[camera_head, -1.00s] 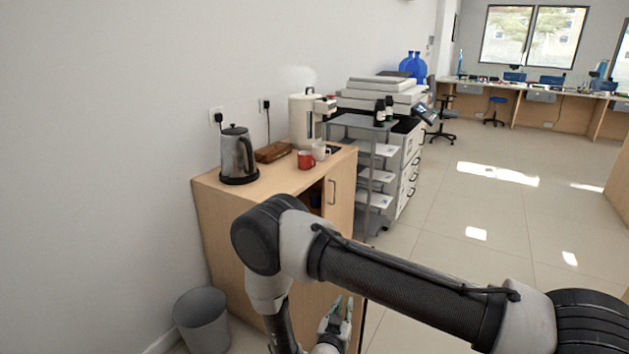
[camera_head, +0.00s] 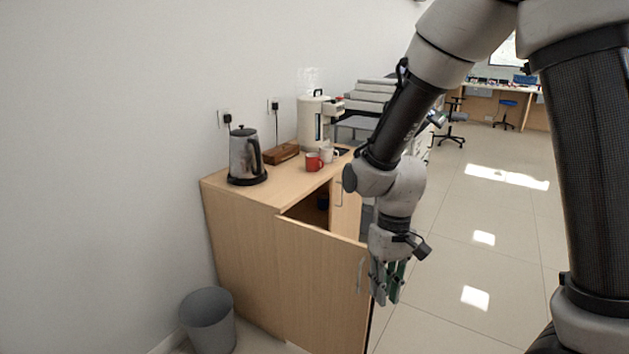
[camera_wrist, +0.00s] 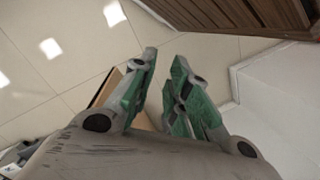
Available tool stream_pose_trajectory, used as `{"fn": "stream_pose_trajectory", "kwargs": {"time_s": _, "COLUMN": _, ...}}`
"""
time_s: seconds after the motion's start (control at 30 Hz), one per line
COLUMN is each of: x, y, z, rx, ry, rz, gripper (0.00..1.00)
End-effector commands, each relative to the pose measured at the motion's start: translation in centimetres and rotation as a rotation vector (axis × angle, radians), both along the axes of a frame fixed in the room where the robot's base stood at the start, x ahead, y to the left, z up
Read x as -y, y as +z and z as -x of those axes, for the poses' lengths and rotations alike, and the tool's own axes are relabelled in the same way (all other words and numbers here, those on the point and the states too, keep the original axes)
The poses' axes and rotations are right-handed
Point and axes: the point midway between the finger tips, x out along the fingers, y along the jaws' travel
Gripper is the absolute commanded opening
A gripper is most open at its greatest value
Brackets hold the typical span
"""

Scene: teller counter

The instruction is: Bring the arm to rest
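My gripper (camera_head: 386,284) hangs pointing down in front of the wooden cabinet, near the free edge of its open door (camera_head: 325,277). In the wrist view my gripper (camera_wrist: 164,62) has its two green-padded fingers apart with a gap between them. Nothing shows between the fingers, and tiled floor lies beyond. My arm is raised and bent on the right side of the head view. It covers part of the cabinet's right side and the shelf unit behind it.
A kettle (camera_head: 243,157), a wooden box (camera_head: 283,153), a red mug (camera_head: 314,162) and a white dispenser (camera_head: 314,122) stand on the cabinet top (camera_head: 272,190). A grey bin (camera_head: 208,322) stands at lower left. The tiled floor (camera_head: 470,250) to the right is clear.

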Motion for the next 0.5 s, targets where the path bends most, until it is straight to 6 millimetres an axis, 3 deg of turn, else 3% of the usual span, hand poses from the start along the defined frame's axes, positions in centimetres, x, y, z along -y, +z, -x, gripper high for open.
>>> {"fn": "stream_pose_trajectory", "kwargs": {"time_s": 0.03, "x": 2.0, "y": 2.7, "z": 0.4, "rx": 0.011, "ry": 0.000, "rz": -0.001, "gripper": 0.17}}
{"fn": "stream_pose_trajectory", "kwargs": {"time_s": 0.2, "x": 9.0, "y": 9.9, "z": 2.9, "rx": 0.056, "ry": -0.007, "rz": 0.029, "gripper": 0.17}}
{"fn": "stream_pose_trajectory", "kwargs": {"time_s": 0.4, "x": 15.8, "y": 16.1, "z": 6.1, "rx": 0.222, "ry": -0.094, "rz": 0.048, "gripper": 0.17}}
{"fn": "stream_pose_trajectory", "kwargs": {"time_s": 0.5, "x": 18.1, "y": 18.5, "z": 7.2, "rx": 0.345, "ry": -0.165, "rz": 0.041, "gripper": 0.17}}
